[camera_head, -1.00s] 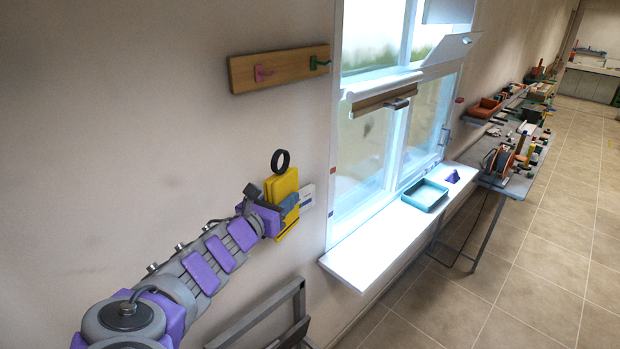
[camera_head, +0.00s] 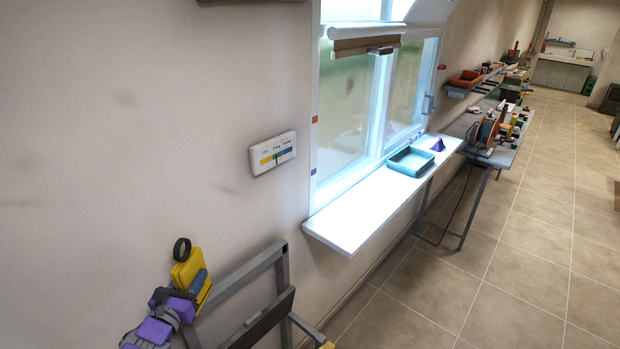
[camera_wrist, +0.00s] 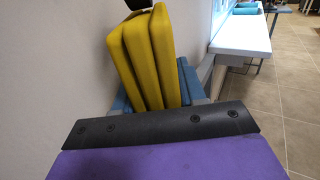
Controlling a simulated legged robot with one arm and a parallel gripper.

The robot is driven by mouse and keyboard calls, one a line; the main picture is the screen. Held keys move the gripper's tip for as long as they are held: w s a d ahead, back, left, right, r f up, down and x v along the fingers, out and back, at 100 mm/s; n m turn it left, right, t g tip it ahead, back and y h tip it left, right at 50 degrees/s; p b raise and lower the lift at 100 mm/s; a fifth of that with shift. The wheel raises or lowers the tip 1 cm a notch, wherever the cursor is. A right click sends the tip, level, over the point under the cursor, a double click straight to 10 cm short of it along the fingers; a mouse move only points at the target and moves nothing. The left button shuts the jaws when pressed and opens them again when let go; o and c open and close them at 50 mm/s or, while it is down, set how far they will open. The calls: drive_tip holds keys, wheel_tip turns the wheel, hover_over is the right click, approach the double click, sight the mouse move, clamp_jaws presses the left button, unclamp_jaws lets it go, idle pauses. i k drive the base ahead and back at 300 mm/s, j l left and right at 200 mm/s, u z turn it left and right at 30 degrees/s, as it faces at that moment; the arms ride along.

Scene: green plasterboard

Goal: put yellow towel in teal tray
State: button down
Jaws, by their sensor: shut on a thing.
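The yellow towel (camera_head: 190,271) is folded, with a dark ring (camera_head: 182,249) at its top. My gripper (camera_head: 198,284) is shut on the towel and holds it off the floor, in front of the wall at the lower left. In the wrist view the towel (camera_wrist: 146,58) stands up as thick yellow folds between my blue fingers (camera_wrist: 186,82). The teal tray (camera_head: 398,168) rests on the white window sill, to the right of my gripper and apart from it. Its top is open and it looks empty. The tray also shows partly at the top of the wrist view (camera_wrist: 245,8).
The white sill (camera_head: 345,221) juts out below the window. A purple block (camera_head: 437,145) sits beyond the tray. A grey metal frame (camera_head: 270,310) stands close to the right of my gripper. A labelled white panel (camera_head: 273,152) is on the wall. Cluttered tables (camera_head: 490,130) stand farther right; tiled floor is clear.

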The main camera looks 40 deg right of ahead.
sight(412, 163)
drive_tip(key=l+z, duration=0.1)
drive_tip(key=l, duration=0.5)
drive_tip(key=i+l+z, duration=0.1)
drive_tip(key=l, duration=0.5)
drive_tip(key=i+l, duration=0.15)
drive_tip(key=l, duration=0.45)
drive_tip(key=i+l, duration=0.15)
drive_tip(key=l, duration=0.2)
drive_tip(key=i+l+z, duration=0.15)
drive_tip(key=l, duration=0.2)
drive_tip(key=i+l, duration=0.15)
drive_tip(key=l, duration=0.2)
drive_tip(key=i+l+z, duration=0.15)
drive_tip(key=l, duration=0.2)
drive_tip(key=i, duration=0.15)
